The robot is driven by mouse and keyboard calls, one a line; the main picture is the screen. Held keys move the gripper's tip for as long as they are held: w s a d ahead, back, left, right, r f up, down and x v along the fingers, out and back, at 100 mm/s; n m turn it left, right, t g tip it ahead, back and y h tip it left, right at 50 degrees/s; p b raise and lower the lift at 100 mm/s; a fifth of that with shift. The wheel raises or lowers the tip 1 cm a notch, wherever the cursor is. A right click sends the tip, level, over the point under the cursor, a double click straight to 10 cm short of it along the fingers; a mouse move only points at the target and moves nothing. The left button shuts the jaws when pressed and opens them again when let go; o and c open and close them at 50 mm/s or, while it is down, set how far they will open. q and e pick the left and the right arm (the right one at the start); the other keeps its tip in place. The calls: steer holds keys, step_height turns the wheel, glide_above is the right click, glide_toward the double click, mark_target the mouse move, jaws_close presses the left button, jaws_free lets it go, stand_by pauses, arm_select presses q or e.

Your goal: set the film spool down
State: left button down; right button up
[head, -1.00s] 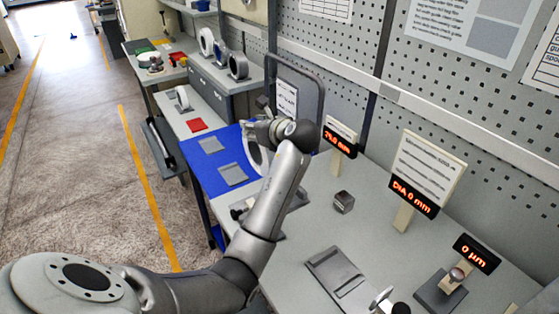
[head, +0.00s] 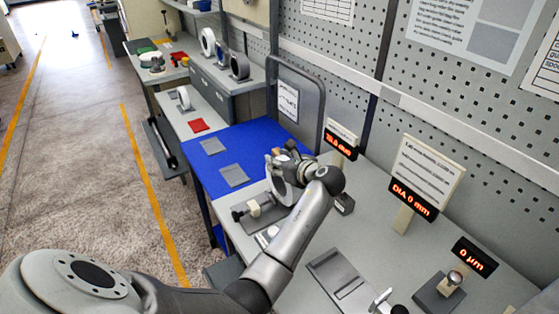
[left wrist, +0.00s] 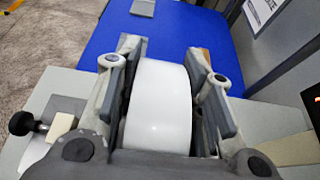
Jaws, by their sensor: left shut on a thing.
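The white film spool (left wrist: 160,105) stands between the two fingers of my left gripper (left wrist: 165,80) in the left wrist view, and the gripper is shut on it. In the head view, the spool (head: 279,190) shows partly behind my left gripper (head: 277,163) and wrist, near the front edge of the blue mat (head: 262,138). It is next to a grey fixture with a black knob and a cream block (head: 254,208). My wrist hides much of the spool, and I cannot tell whether its underside touches anything. My right gripper is not in view.
Two grey pads (head: 213,146) (head: 233,176) lie bare on the blue mat. A small dark metal block (head: 344,204) and display stands (head: 414,202) are to the right. A grey slotted plate (head: 340,276) lies nearer. A framed panel (head: 296,100) stands behind the mat.

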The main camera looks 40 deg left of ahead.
arm_select(q)
steer(key=c, duration=1)
jaws_free()
steer(key=shift+o, duration=0.2)
steer(key=b+v, duration=0.1)
steer(key=v, duration=1.1)
steer(key=shift+b, duration=0.4)
steer(key=shift+s+d, duration=0.1)
